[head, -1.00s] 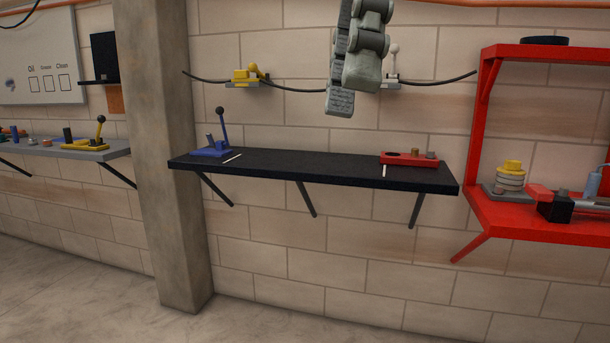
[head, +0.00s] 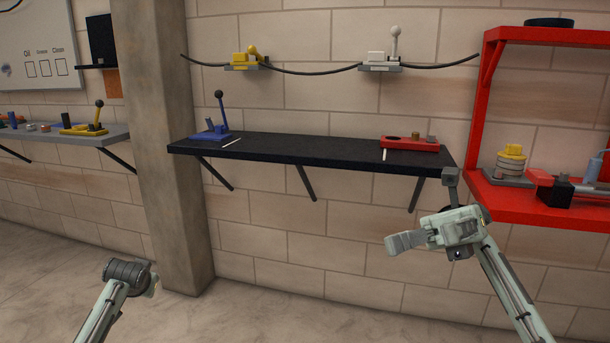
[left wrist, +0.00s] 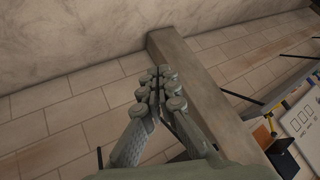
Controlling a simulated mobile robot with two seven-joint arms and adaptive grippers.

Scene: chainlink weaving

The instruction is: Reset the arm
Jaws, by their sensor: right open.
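My right gripper (head: 418,207) is at the lower right of the head view, in front of the wall and below the black shelf's right end. Its two fingers are spread wide apart and it holds nothing. My left arm (head: 128,275) comes in at the lower left of the head view, where its fingers cannot be made out. In the left wrist view the left gripper's fingers (left wrist: 159,90) come together at their tips, with nothing seen between them. Both arms are clear of the shelves in the head view.
A red rack (head: 520,206) stands at the right, close to my right gripper. A concrete pillar (head: 165,150) rises behind my left arm. Free room lies below the black shelf.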

